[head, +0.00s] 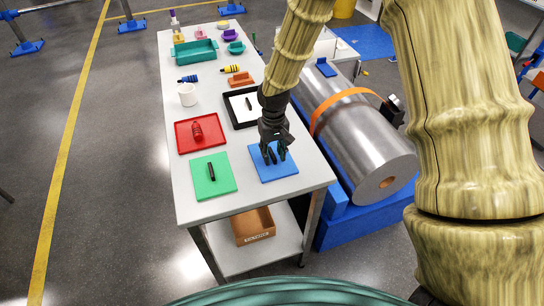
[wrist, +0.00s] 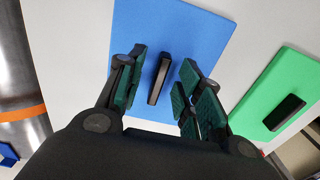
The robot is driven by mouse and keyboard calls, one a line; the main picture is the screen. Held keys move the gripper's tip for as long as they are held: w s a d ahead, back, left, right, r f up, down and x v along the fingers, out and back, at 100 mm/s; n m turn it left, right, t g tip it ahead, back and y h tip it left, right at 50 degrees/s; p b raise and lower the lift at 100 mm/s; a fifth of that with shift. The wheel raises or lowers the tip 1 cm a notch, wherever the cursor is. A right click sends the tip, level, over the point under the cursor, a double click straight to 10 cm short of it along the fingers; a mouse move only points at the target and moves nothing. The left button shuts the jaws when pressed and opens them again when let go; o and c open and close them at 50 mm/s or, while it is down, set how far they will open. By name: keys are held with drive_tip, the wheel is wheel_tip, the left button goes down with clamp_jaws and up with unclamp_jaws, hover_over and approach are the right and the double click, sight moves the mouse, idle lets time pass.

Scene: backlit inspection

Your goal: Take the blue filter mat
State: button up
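The blue filter mat (head: 284,172) lies flat near the front right corner of the white table, with a black bar-shaped handle (wrist: 159,78) on its top. My gripper (head: 273,152) is directly over the mat, pointing down. In the wrist view my gripper (wrist: 164,66) is open, with one finger on each side of the handle and a gap on both sides. The blue mat (wrist: 200,30) spreads out beneath the fingers in that view. Its part nearest the wrist is hidden by my gripper.
A green mat (head: 221,183) with a black handle lies left of the blue one. Behind are a red tray (head: 184,140) with a red object, a black-framed white panel (head: 234,108) and a white cup (head: 187,95).

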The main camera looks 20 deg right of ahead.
drive_tip(key=shift+f, duration=0.35)
clamp_jaws()
drive_tip(key=shift+r, duration=0.2)
